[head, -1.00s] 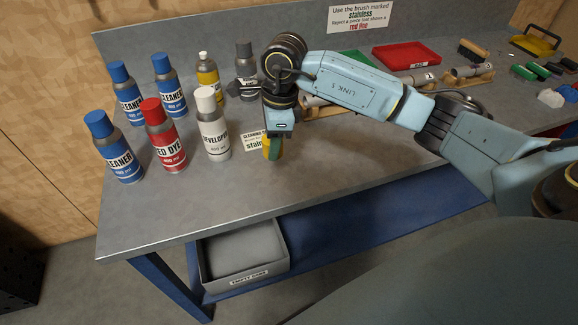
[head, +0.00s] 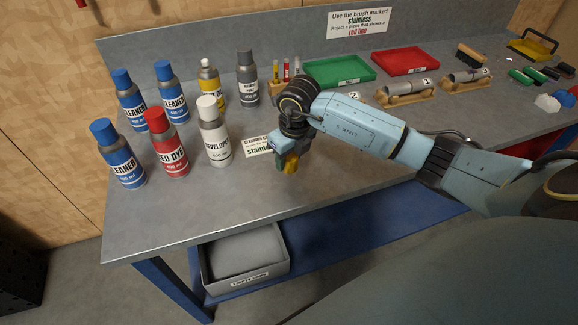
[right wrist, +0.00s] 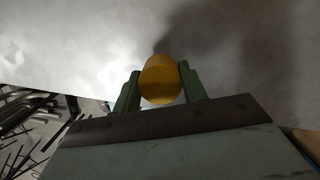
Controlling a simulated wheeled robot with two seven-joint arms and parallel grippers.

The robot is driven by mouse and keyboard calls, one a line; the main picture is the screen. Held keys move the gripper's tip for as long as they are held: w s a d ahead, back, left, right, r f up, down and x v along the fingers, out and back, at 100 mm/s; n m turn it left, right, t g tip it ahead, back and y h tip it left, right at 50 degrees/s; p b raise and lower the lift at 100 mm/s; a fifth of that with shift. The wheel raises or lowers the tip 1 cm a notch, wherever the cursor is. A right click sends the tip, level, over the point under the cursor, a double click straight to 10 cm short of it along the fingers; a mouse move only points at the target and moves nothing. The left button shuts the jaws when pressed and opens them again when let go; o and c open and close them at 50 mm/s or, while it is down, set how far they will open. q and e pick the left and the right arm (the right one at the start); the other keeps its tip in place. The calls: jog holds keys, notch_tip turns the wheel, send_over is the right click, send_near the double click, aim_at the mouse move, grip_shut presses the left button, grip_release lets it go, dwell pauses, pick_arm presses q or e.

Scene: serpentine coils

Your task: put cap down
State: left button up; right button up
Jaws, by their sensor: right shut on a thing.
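A yellow cap (right wrist: 160,80) is held between the green fingers of my right gripper (right wrist: 160,88) in the right wrist view. In the head view the right gripper (head: 288,165) points down over the grey bench, with the yellow cap (head: 291,163) partly showing between its fingers. I cannot tell whether the cap touches the bench top. A yellow spray can (head: 212,88) with a small pale nozzle and no cap stands at the back left of the bench. My left gripper is not in view.
Blue-capped cleaner cans (head: 118,153), a red dye can (head: 167,145) and a developer can (head: 214,133) stand to the left. A small sign (head: 258,147) lies left of the gripper. Green (head: 340,72) and red (head: 403,61) trays are behind. The front bench is clear.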

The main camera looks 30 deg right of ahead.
aim_at(288, 176)
notch_tip(288, 176, down, 4)
jog(key=shift+r, duration=0.1)
jog(key=shift+f, duration=0.2)
jog(key=o, duration=0.9)
jog(key=shift+o, duration=0.2)
jog(key=shift+r, duration=0.15)
